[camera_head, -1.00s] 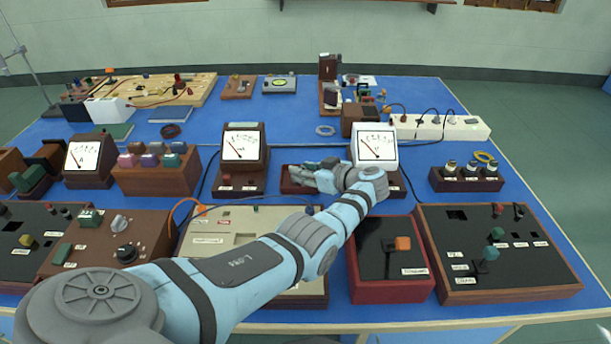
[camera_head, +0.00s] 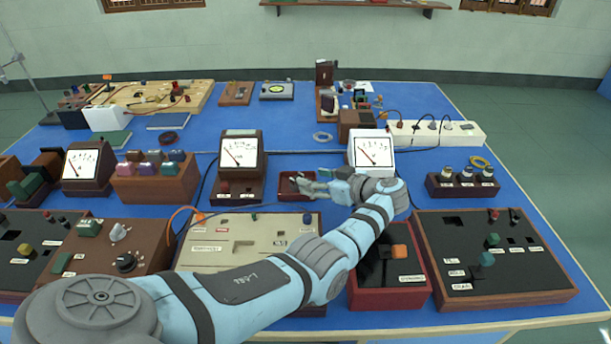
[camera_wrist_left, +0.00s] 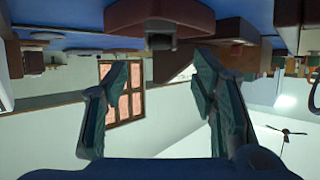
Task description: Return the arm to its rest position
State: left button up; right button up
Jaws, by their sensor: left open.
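My left arm reaches in from the lower left of the head view, over the beige panel (camera_head: 230,238) and the red-brown box with an orange knob (camera_head: 390,285). My left gripper (camera_head: 302,183) is over a small red-brown tray (camera_head: 287,188) between two analog meters, with its fingers pointing left. In the left wrist view the left gripper (camera_wrist_left: 160,115) shows its two fingers spread apart with nothing between them. My right gripper is not in view.
A meter (camera_head: 240,160) stands left of the gripper and another meter (camera_head: 371,152) behind the wrist. A three-terminal block (camera_head: 463,188), a power strip (camera_head: 437,133) and a black panel (camera_head: 490,255) lie to the right.

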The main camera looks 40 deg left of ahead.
pick_arm(q)
jog(key=shift+v, duration=1.1)
jog(key=shift+r, duration=0.1)
